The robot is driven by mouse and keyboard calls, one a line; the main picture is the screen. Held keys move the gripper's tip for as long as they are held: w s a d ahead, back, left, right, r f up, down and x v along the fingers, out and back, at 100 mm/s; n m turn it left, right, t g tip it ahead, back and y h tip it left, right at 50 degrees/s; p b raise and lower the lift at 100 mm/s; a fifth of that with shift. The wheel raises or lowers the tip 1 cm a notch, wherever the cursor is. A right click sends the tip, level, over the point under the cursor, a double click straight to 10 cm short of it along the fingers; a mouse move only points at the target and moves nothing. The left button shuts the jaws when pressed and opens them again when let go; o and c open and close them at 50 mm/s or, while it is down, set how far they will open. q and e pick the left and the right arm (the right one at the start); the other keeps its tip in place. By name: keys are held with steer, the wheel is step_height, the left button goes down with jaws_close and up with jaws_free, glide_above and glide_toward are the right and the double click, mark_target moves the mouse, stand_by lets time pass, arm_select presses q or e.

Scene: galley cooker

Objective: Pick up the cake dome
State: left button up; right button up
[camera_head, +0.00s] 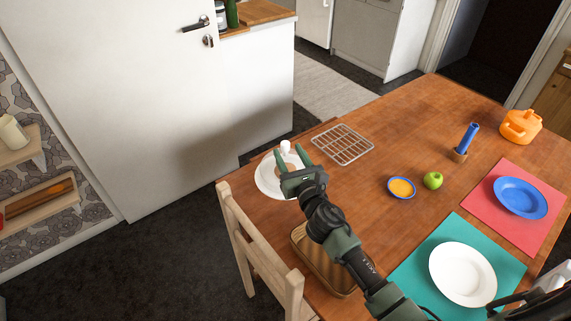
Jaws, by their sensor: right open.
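The cake dome shows as a white knob (285,147) above a round white plate (268,188) at the table's far left corner. Its cover looks clear, and its outline is hard to make out. Something brown shows on the plate, partly hidden by my gripper. My right gripper (290,157) is open, with its two green fingers pointing toward the knob. The knob appears between or just beyond the fingertips; I cannot tell whether they touch it. My left gripper is not in view.
A wire rack (342,145) lies right of the plate. A wooden board (318,262) lies under my right arm, and a chair (250,240) stands at the left edge. A yellow-filled blue dish (401,188), green apple (433,180) and orange pot (520,126) stand farther right.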

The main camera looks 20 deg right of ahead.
mark_target(287, 150)
steer(key=w, duration=0.4)
steer(key=shift+f, duration=0.2)
jaws_close()
steer(key=shift+s, duration=0.1)
stand_by(1.1)
